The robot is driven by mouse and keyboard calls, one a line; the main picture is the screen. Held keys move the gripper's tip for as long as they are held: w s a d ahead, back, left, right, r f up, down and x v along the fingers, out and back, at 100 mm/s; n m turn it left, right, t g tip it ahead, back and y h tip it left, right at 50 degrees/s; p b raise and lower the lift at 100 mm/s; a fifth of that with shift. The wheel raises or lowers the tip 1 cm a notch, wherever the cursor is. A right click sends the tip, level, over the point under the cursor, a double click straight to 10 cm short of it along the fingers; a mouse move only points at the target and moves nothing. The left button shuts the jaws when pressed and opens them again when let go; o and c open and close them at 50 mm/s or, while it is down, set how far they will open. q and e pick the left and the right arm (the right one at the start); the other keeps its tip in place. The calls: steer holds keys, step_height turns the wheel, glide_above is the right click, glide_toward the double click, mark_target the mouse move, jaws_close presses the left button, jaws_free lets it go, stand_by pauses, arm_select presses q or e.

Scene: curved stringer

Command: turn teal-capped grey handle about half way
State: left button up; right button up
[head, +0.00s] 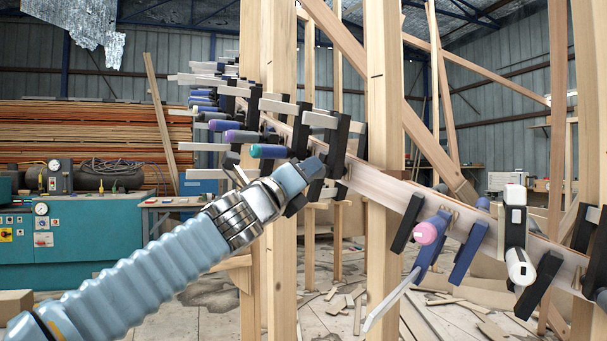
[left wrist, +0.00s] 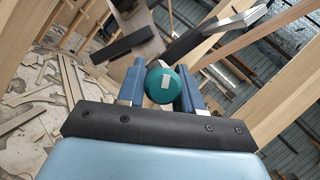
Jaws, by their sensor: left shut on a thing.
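The teal-capped grey handle (head: 270,151) belongs to a clamp on the curved stringer (head: 385,187). In the left wrist view the round teal cap (left wrist: 166,86) with a pale rectangular mark sits between the two blue fingers of my left gripper (left wrist: 162,88), which are shut on the handle. The grey part of the handle is mostly hidden behind the cap and fingers. My right gripper is not in view.
Several clamps line the stringer, with purple (head: 242,136), pink (head: 426,233) and white (head: 519,266) handles close by. Upright wooden posts (head: 384,120) stand around it. A teal machine (head: 70,240) is at left. Wood scraps (head: 345,300) litter the floor.

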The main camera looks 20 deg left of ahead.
arm_select(q)
steer(key=n+y, duration=0.1)
steer(key=n, duration=0.2)
steer(key=shift+r+n+y, duration=0.1)
steer(key=shift+n+y, duration=0.2)
steer(key=shift+n, duration=0.1)
steer(key=n+g+y+p, duration=0.1)
steer(key=n, duration=0.2)
steer(key=shift+r, duration=0.1)
steer(key=n+g+y+p, duration=0.1)
steer(key=n+p, duration=0.1)
steer(key=n, duration=0.1)
steer(key=shift+n, duration=0.3)
steer(key=shift+n+g+p, duration=0.5)
steer(key=shift+n, duration=0.5)
steer(key=o, duration=1)
steer(key=shift+c, duration=0.2)
steer(key=shift+s, duration=0.15)
